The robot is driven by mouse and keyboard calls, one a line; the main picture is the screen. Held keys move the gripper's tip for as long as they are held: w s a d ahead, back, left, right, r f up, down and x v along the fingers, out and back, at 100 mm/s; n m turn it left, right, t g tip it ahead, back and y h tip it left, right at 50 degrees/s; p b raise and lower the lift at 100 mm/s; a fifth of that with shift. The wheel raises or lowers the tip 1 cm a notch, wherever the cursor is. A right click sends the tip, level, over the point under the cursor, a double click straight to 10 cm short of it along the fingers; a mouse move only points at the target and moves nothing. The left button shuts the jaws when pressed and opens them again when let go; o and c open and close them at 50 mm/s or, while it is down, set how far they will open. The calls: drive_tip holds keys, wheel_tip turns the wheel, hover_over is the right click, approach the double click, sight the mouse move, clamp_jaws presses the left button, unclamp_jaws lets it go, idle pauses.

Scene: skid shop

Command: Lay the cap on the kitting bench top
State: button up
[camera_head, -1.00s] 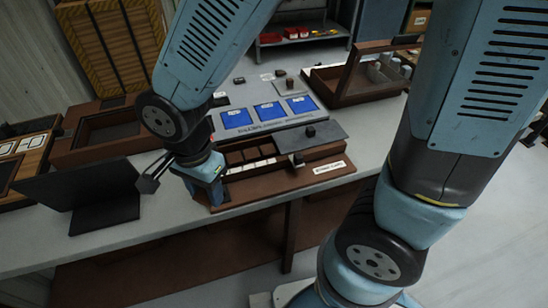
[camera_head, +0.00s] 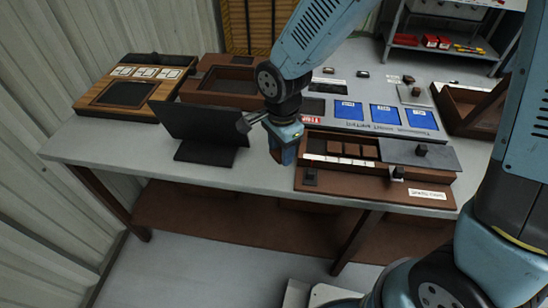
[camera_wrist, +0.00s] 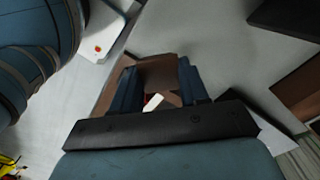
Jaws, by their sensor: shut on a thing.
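My gripper (camera_head: 283,152) points down above the kitting bench top (camera_head: 222,178), just left of the brown compartment box. It is shut on a small brown piece, which I take to be the cap (camera_wrist: 160,72). In the wrist view the brown piece shows between the two fingers, with a small white patch near it. The fingers and wrist hide much of it, and I cannot tell its full shape. In the head view only a brownish bit shows at the fingertips, and I cannot tell whether it touches the bench top.
A black stand (camera_head: 203,125) is close on the left. The brown compartment box (camera_head: 312,187) is close on the right. Blue pads on a grey board (camera_head: 440,133) lie behind it. Trays (camera_head: 148,78) stand at the back left. Bare bench top shows at the front left.

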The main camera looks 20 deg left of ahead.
hover_over(275, 166)
drive_tip(key=shift+s+d+f, duration=0.1)
drive_tip(key=shift+f, duration=3.6)
drive_tip(key=o, duration=1)
drive_tip(key=shift+f, duration=0.1)
wheel_tip(275, 166, up, 12)
drive_tip(key=shift+r, duration=0.1)
